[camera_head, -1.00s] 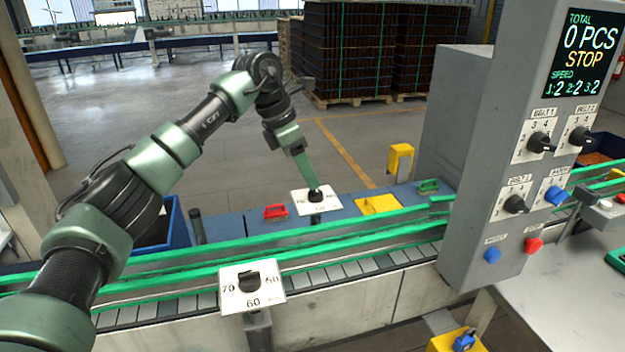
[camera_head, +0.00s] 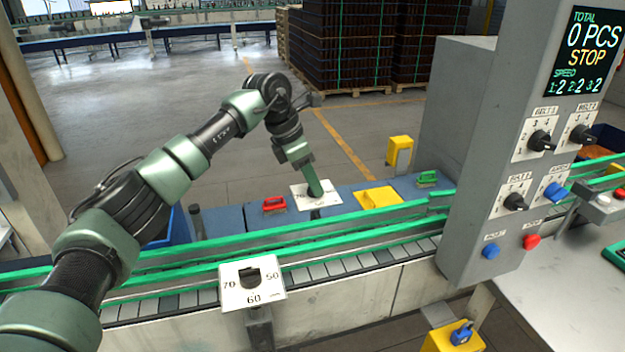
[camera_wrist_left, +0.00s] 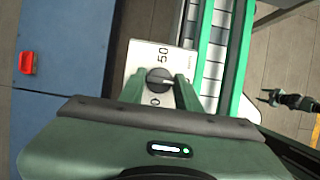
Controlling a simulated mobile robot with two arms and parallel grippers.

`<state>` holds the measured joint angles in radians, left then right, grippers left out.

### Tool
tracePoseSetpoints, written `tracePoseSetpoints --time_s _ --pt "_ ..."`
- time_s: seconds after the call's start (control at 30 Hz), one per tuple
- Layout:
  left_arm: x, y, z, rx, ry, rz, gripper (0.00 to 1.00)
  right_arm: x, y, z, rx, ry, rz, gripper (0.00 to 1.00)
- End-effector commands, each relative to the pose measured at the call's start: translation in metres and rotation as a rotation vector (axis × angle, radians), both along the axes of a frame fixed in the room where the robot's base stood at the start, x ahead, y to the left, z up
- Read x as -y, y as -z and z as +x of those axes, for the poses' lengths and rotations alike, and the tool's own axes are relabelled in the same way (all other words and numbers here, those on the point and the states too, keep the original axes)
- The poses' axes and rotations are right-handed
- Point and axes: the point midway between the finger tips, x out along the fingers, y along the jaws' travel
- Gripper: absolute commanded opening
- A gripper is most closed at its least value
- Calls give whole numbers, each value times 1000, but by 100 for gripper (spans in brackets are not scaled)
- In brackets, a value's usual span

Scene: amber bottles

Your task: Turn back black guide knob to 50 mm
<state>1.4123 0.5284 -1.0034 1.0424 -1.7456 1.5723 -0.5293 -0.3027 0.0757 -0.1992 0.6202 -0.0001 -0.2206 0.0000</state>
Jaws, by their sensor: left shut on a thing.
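A white scale plate (camera_head: 331,197) stands on the far side of the conveyor. My left gripper (camera_head: 316,193) reaches down to it and hides its knob in the head view. In the left wrist view the black guide knob (camera_wrist_left: 158,78) sits between the two green fingers of my left gripper (camera_wrist_left: 160,88), which is shut on it. "50" shows on the plate (camera_wrist_left: 142,53) beyond the knob; another number is partly covered. A second black knob (camera_head: 250,277) sits on a near plate (camera_head: 228,299) marked 70, 60 and 50. A dark gripper, seemingly my right one (camera_wrist_left: 272,98), shows small at the right.
Green guide rails (camera_head: 200,252) run along the conveyor. A grey control cabinet (camera_head: 470,180) stands at the right. A red-handled item (camera_head: 274,204), a yellow plate (camera_head: 379,198) and a green-handled item (camera_head: 427,178) lie on the blue surface behind.

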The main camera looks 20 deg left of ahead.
Motion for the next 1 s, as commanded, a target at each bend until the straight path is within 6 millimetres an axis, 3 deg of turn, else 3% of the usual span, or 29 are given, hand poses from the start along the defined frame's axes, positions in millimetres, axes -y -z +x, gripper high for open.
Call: tracePoseSetpoints --time_s 0.37,1.0 --pt "0 1 0 2 -135 3 0 6 10 0 -1 -2 -7 55" --pt "4 1 -2 6 -721 0 0 5 46 2 3 -3 -6 55"
